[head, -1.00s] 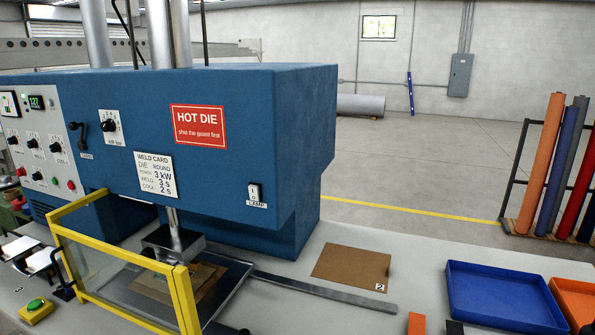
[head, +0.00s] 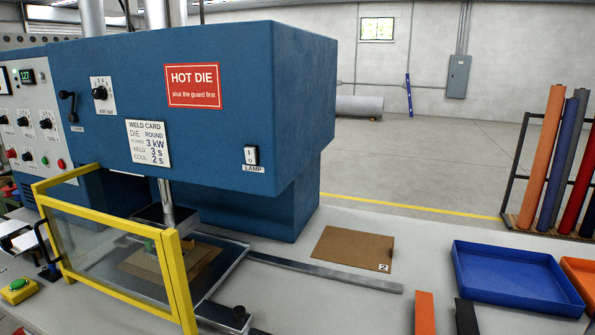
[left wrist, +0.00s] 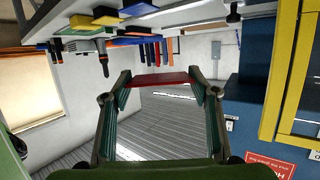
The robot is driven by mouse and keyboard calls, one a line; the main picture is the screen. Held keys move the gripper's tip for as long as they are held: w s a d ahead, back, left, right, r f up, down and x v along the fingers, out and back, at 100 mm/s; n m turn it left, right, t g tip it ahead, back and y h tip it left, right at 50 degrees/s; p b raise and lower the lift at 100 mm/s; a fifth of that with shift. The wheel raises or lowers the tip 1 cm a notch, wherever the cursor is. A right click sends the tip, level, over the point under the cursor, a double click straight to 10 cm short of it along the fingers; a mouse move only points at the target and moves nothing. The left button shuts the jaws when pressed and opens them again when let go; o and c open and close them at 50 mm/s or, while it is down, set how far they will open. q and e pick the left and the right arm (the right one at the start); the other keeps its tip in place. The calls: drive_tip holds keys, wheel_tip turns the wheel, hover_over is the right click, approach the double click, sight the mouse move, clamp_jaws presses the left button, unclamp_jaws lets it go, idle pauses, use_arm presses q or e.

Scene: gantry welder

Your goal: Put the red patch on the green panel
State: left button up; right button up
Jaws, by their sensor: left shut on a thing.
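In the left wrist view my left gripper (left wrist: 161,80) is shut on a thin red piece, which looks like the red patch (left wrist: 163,76). The patch spans between the two fingertips and is seen nearly edge-on, clear of other things. That view is upside down, with the bench (left wrist: 215,14) along the top. Neither gripper shows in the head view. Under the press die (head: 160,212), a brown board (head: 140,262) lies on the metal plate (head: 228,258), partly behind the guard.
The yellow-framed guard (head: 107,246) stands before the blue press (head: 180,60). On the bench are a brown card marked 2 (head: 350,245), a metal bar (head: 325,273), an orange strip (head: 425,312), a dark strip (head: 466,316), a blue tray (head: 510,275) and an orange tray (head: 580,272).

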use_arm(q)
drive_tip(key=shift+s+d+r, duration=0.1)
drive_tip(key=shift+s+r, duration=0.15)
drive_tip(key=shift+r, duration=0.2)
drive_tip(key=shift+w+f+p, duration=0.2)
drive_tip(key=shift+f+p, duration=0.15)
drive_tip(key=shift+p, duration=0.05)
wheel_tip(320, 180, down, 6)
drive_tip(key=w+n+t+y+p, duration=0.1)
drive_tip(key=n+t+y+p, duration=0.25)
drive_tip(key=p, duration=0.25)
drive_tip(key=d+r+n+y+p, duration=0.1)
drive_tip(key=d+p, duration=0.1)
drive_tip(key=d, duration=0.2)
drive_tip(key=d+r+n+t+y+p, duration=0.1)
drive_tip(key=d+r+p, duration=0.1)
drive_tip(key=d, duration=0.3)
drive_tip(key=s+d+r+n+y+p, duration=0.1)
drive_tip(key=d+r+p, duration=0.1)
drive_tip(key=d+p, duration=0.1)
drive_tip(key=shift+d+r+p, duration=0.15)
drive_tip(key=shift+d+p, duration=0.2)
drive_tip(key=shift+d, duration=0.55)
drive_tip(key=shift+a+t, duration=0.1)
drive_tip(key=shift+t, duration=0.15)
